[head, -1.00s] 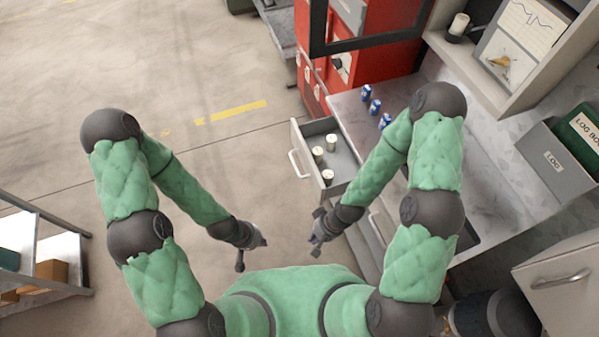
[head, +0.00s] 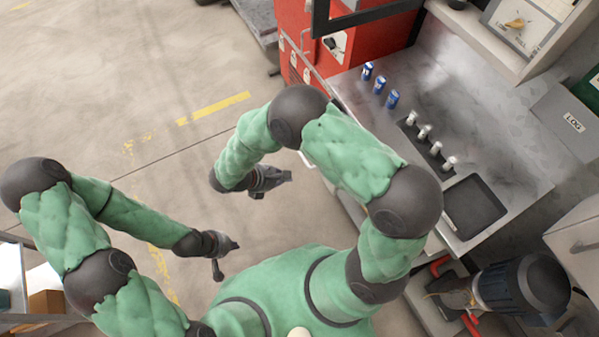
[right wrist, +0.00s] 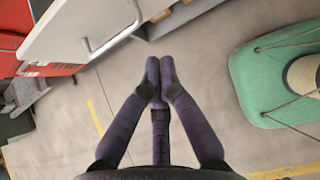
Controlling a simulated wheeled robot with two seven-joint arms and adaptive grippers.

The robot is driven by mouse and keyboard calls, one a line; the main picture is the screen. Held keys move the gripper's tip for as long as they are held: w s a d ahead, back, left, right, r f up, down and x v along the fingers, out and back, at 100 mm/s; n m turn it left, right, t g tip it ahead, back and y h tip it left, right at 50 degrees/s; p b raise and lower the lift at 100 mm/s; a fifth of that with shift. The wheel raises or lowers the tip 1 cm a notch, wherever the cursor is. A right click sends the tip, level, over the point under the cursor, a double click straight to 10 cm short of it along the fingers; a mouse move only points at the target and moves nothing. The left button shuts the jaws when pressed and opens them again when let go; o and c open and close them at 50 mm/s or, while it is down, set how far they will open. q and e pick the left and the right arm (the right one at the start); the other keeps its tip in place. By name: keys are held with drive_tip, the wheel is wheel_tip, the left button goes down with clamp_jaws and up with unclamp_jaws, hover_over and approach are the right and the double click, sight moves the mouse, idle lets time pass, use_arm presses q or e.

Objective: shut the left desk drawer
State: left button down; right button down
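My right gripper (head: 275,178) is in front of the desk (head: 465,85) in the head view. In the right wrist view its fingertips (right wrist: 160,72) are together and empty, below and right of the handle, apart from it. My left gripper (head: 228,256) is open and empty over the floor, away from the desk.
Several blue cans (head: 380,84) and white cylinders (head: 424,132) stand on the desk near a dark recessed tray (head: 474,205). A red cabinet (head: 375,42) is beyond the desk. A motor pump (head: 525,285) is at lower right. Floor left of the desk is open.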

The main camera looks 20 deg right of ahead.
drive_tip(key=d+r+b+x, duration=0.2)
drive_tip(key=b+x, duration=0.2)
drive_tip(key=x, duration=0.8)
drive_tip(key=shift+d+f, duration=0.25)
drive_tip(key=shift+d, duration=0.05)
drive_tip(key=d, duration=0.5)
drive_tip(key=d+b, duration=0.1)
drive_tip(key=d, duration=0.5)
drive_tip(key=w+d+b, duration=0.1)
drive_tip(key=d, duration=0.4)
drive_tip(key=shift+w+d, duration=0.1)
drive_tip(key=shift+d, duration=0.8)
drive_tip(key=shift+w+r, duration=0.1)
